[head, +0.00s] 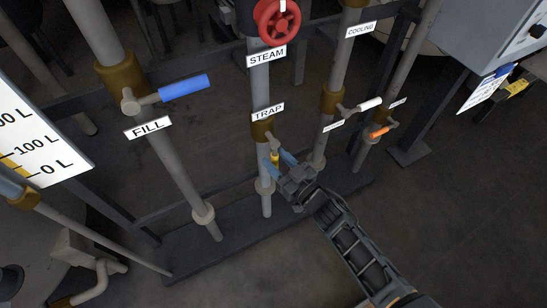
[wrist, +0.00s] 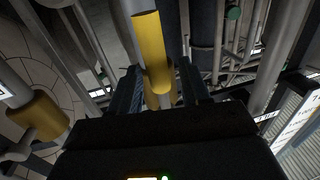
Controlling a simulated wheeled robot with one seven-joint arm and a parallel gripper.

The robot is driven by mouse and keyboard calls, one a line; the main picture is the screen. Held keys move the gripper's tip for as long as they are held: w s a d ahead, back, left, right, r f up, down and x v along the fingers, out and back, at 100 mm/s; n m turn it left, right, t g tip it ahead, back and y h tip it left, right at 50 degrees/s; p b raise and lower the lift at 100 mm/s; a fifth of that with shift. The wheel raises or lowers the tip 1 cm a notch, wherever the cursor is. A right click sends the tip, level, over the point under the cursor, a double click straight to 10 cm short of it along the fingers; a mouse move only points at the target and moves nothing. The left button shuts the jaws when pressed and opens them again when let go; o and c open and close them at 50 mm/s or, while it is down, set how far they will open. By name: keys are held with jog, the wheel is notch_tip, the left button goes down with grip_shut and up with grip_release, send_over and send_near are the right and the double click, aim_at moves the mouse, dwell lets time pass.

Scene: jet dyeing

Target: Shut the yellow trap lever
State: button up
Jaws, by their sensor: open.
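The yellow trap lever (head: 275,158) hangs from the brass valve (head: 262,130) under the TRAP label (head: 267,112). It points downward, roughly along its grey pipe. My gripper (head: 279,162) is at the lever from the lower right, with its blue-grey fingers spread about the lever's lower part. In the wrist view the yellow lever (wrist: 152,50) stands large between the two dark fingers, with a gap visible on the right side. The fingers are open; whether either one touches the lever, I cannot tell.
A blue FILL lever (head: 184,87) sticks out at the left. A red STEAM handwheel (head: 276,20) is above. A white lever (head: 369,104) and an orange lever (head: 379,132) are close on the right. The floor at the lower right is clear.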

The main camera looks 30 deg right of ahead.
jog(key=shift+w+a, duration=0.1)
jog(key=shift+w, duration=0.55)
grip_shut()
